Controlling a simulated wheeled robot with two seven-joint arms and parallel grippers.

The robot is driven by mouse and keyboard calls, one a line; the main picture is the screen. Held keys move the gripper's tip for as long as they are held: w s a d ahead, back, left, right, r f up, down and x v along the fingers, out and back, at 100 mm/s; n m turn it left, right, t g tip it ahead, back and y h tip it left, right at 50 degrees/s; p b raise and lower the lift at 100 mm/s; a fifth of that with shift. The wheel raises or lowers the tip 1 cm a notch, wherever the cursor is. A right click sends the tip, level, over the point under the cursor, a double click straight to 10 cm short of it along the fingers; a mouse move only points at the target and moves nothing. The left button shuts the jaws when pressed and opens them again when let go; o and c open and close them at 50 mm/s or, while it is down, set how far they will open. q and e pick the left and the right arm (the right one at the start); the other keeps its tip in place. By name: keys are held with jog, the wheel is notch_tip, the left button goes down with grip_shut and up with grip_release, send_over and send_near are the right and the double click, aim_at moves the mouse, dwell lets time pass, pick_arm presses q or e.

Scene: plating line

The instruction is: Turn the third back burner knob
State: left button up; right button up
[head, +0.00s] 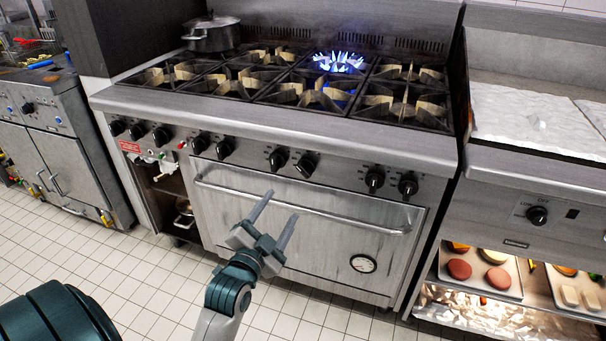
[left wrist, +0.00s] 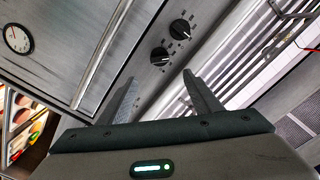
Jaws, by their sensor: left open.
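The steel range (head: 330,135) has a row of black knobs along its front panel. One middle pair is a left knob (head: 278,159) and a right knob (head: 306,164); the right one looks turned at a slant. The third back burner (head: 338,62) is lit with a blue flame. My left gripper (head: 283,204) is open and empty, in front of the oven door and below this middle pair. In the left wrist view, two knobs (left wrist: 160,56) (left wrist: 180,30) show just beyond the open fingers, apart from them. My right gripper is not in view.
The oven door handle (head: 300,208) juts out under the knobs, with a round gauge (head: 363,263) lower right. A lidded pot (head: 212,36) stands on the back left burner. Another knob pair (head: 375,180) is farther right. A counter unit (head: 520,215) flanks the range's right side.

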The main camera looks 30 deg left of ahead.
aim_at(302, 173)
pick_arm(q)
jog(key=x, duration=1.7)
jog(key=shift+w+a+f, duration=0.1)
jog(key=shift+w, duration=0.05)
jog(key=c, duration=1)
